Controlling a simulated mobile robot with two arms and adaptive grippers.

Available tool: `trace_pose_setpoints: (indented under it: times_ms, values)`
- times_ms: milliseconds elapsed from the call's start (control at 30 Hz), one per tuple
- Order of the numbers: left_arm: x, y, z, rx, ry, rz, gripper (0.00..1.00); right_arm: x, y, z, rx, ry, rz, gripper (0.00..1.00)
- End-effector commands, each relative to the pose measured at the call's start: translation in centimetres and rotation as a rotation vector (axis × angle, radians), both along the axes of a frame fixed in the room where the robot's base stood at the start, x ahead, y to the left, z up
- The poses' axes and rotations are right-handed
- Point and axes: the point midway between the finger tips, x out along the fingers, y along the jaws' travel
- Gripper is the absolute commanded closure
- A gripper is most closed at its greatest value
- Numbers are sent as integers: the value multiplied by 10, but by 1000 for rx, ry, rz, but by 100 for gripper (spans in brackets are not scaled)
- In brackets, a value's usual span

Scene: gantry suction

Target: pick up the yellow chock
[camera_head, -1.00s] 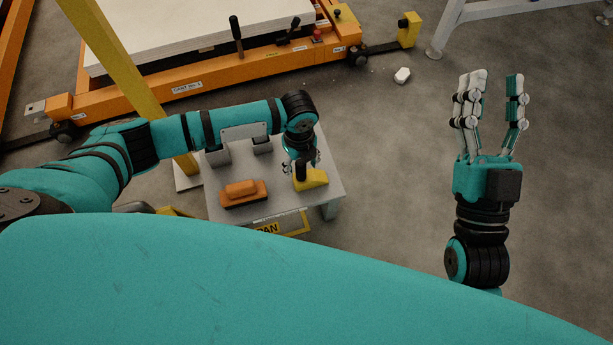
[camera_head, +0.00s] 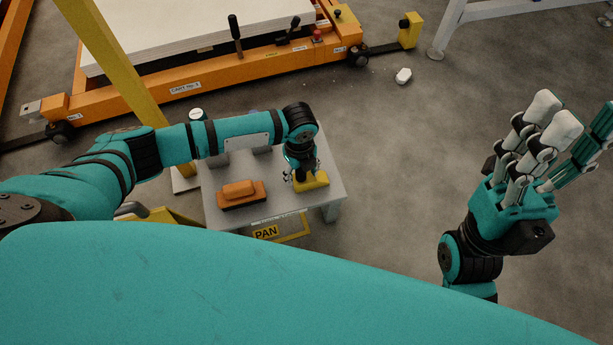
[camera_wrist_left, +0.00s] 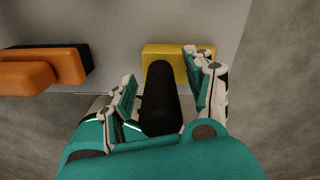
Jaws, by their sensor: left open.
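The yellow chock (camera_head: 315,181) sits on the right part of the grey table, with a dark handle standing up from it. My left gripper (camera_head: 299,177) points down over the chock, partly hiding it. In the left wrist view, the gripper's fingers (camera_wrist_left: 160,92) are open on both sides of the black handle (camera_wrist_left: 160,98), and the chock's yellow body (camera_wrist_left: 165,51) shows beyond them. Whether any finger touches the handle cannot be told. My right gripper (camera_head: 570,125) is raised at the right over the floor, fingers spread, empty.
An orange block on a dark base (camera_head: 241,194) lies left of the chock on the grey table (camera_head: 275,205). A yellow post (camera_head: 122,70) rises at the left. An orange cart (camera_head: 215,80) with a white slab stands behind. A small white object (camera_head: 404,75) lies on the floor.

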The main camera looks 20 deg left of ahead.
Motion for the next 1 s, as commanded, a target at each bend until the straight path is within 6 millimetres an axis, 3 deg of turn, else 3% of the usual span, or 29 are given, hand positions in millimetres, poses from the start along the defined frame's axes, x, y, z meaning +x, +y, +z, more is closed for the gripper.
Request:
trace_pose_setpoints:
  times_ms: [33,433,800,1000]
  values:
    - [0,0,0,0,0,0,50,0,0,0,0,0,0,60]
    - [0,0,0,0,0,0,100,0,0,0,-1,2,0,60]
    - [1,0,3,-1,-1,0,100,2,1,1,-4,12,-1,60]
    - [1,0,14,-1,-2,0,100,24,5,-2,-41,128,-8,60]
